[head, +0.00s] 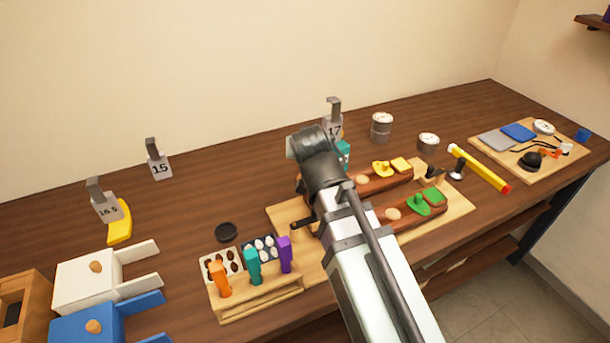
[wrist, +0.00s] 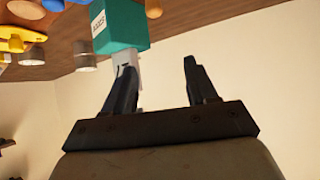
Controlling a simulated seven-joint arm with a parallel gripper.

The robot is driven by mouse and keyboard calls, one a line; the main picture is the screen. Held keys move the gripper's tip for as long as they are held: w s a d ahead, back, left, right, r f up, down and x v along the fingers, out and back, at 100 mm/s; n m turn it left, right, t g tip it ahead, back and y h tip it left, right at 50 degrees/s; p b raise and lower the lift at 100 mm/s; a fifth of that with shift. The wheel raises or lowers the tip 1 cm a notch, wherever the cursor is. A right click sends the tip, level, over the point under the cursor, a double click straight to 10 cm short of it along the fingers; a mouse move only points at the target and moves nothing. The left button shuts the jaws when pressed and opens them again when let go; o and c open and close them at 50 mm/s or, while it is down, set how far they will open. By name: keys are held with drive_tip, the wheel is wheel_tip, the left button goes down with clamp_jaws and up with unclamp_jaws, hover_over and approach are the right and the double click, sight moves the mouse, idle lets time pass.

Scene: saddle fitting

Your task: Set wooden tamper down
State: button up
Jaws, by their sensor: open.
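I cannot pick out the wooden tamper with certainty in either view. In the head view the teal block (head: 343,150) is partly behind my arm, which hides the fingers.
A wooden board (head: 455,208) with brown bars and coloured pieces lies beneath my arm. A rack with orange, teal and purple handles (head: 255,302) is at front. Metal cans (head: 381,128), a yellow tube (head: 480,168) and a loaded tray (head: 490,160) are right. Tag 15 (head: 158,165) stands left.

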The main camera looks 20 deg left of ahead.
wheel_tip(320, 180, down, 7)
drive_tip(key=shift+f, duration=0.1)
drive_tip(key=shift+x, duration=3.75)
drive_tip(key=shift+c, duration=0.2)
clamp_jaws()
